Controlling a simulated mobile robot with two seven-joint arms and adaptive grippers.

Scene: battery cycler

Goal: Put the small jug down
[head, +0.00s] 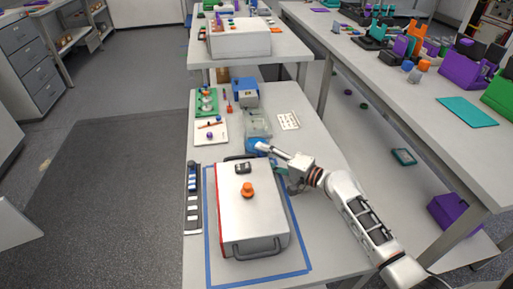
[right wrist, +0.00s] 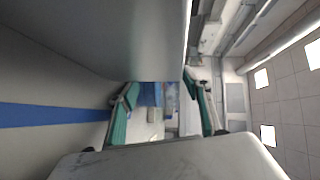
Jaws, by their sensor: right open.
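My right gripper (head: 262,147) reaches in from the right, low over the table behind the far end of a white case. In the right wrist view its two teal fingers (right wrist: 160,90) stand apart, with nothing clearly clasped. A small blue piece (head: 252,144) shows at the gripper's tip in the head view; I cannot tell whether it touches the fingers. A translucent grey-green container (head: 258,124), possibly the small jug, stands on the table just beyond the gripper. No other jug can be made out. My left gripper is not in view.
The white case (head: 250,210), with an orange knob (head: 247,190), fills the near table inside blue tape (head: 213,255). A blue box (head: 245,92) stands farther back. A white tray (head: 211,133) and green board (head: 206,102) lie at left.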

